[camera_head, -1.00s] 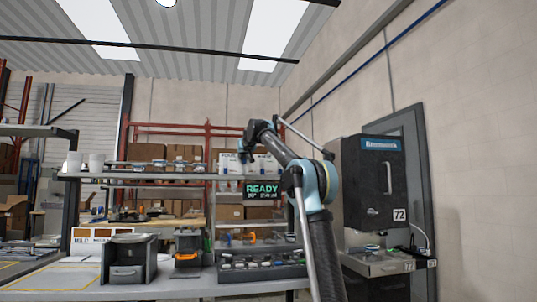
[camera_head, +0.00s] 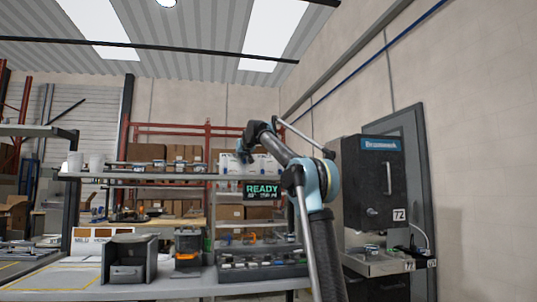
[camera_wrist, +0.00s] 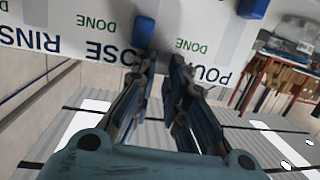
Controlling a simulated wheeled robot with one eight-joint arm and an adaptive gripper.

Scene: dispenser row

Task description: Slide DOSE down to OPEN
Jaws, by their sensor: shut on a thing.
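A white panel (camera_wrist: 65,28) with lettering fills the top of the wrist view, upside down. It reads RINSE, DOSE and POUR, partly hidden, with DONE by each. A blue slider knob (camera_wrist: 145,27) is beside the DOSE (camera_wrist: 115,53) lettering. My gripper (camera_wrist: 162,58) is shut at this knob, its dark fingers close together and covering part of the lettering. A second blue knob (camera_wrist: 252,8) is at the top right, apart from my fingers. No OPEN mark is readable. In the head view my gripper (camera_head: 243,152) is at the white panel (camera_head: 265,164), too small for detail.
A READY display (camera_head: 262,190) hangs below the panel. The bench below holds a dark open-topped box (camera_head: 127,272), an orange-and-black device (camera_head: 188,260) and a tray of small items (camera_head: 262,271). A dark dispenser cabinet (camera_head: 372,190) stands to the right of my arm.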

